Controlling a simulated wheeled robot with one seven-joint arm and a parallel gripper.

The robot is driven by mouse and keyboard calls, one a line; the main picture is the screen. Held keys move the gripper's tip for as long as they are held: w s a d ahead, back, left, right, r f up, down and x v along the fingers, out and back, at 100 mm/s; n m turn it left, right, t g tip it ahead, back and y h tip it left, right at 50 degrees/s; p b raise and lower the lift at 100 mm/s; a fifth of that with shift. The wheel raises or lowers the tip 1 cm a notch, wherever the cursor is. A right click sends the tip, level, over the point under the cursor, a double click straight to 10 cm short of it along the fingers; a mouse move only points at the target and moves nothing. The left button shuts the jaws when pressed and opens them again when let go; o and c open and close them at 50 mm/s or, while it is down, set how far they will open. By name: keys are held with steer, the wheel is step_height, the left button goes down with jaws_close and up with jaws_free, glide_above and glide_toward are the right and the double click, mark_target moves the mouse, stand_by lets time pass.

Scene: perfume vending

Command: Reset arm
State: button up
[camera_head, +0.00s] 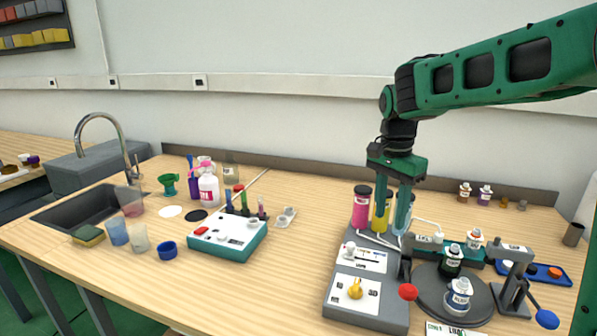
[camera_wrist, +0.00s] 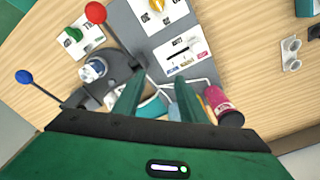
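My green arm reaches in from the right in the head view. My gripper (camera_head: 392,222) points down over the back of the grey dispenser machine (camera_head: 350,318), close to its colored cylinders. In the wrist view the two fingers of my gripper (camera_wrist: 155,98) are spread apart with nothing seen between them but the machine behind. The magenta cylinder (camera_head: 361,207) stands left of the fingers in the head view, and the yellow cylinder (camera_head: 381,214) is partly hidden by a finger. Whether the fingers touch the cylinders cannot be told.
A dark round turntable (camera_head: 427,296) with labelled bottles and red- and blue-knobbed levers stands right of the machine. A blue tray (camera_head: 553,274) lies further right. A teal-and-white device (camera_head: 228,237), cups and a sink (camera_head: 88,208) are on the left. The table's middle is mostly clear.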

steer(key=s+d+f+n, duration=0.2)
steer(key=s+d, duration=0.6)
steer(key=s, duration=0.3)
steer(key=s+d+f+n, duration=0.2)
steer(key=s+d, duration=0.5)
steer(key=s, duration=0.5)
steer(key=s+f+n, duration=0.1)
steer(key=s+f, duration=0.2)
steer(key=s, duration=0.5)
steer(key=shift+s+d+f+n+y, duration=0.25)
steer(key=shift+f+n+y, duration=0.1)
steer(key=shift+n+y, duration=0.05)
steer(key=shift+w+f, duration=0.25)
steer(key=shift+w, duration=0.35)
